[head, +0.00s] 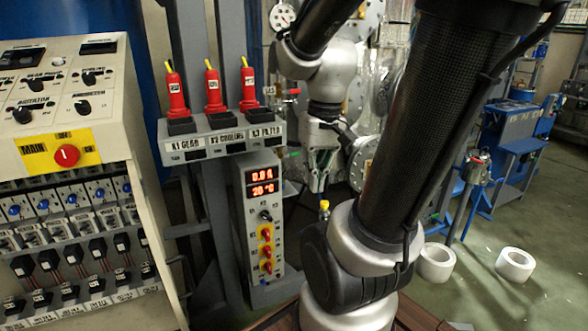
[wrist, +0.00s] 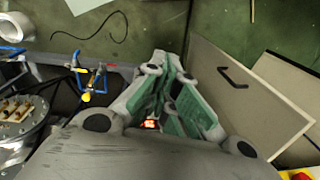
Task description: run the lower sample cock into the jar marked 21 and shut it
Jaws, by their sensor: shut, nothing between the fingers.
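My gripper (head: 318,186) points down in the head view, between the control post and the metal vessel. Its green-padded fingers also show in the wrist view (wrist: 163,88), shut and empty. A small yellow-topped fitting (head: 324,206) stands just below the fingertips in the head view; I cannot tell whether it is the lower sample cock. In the wrist view, a pipe fitting with blue handles (wrist: 80,66) and a yellow part lies left of the fingers, apart from them. I cannot make out a jar marked 21 in either view.
A control post (head: 262,215) with red displays stands left of my gripper, beside a switch cabinet (head: 66,150). Three red tagged plugs (head: 212,88) stand on a shelf. White rings (head: 436,262) lie on the green floor at right. Wrist view: a pale panel (wrist: 225,95) lies right.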

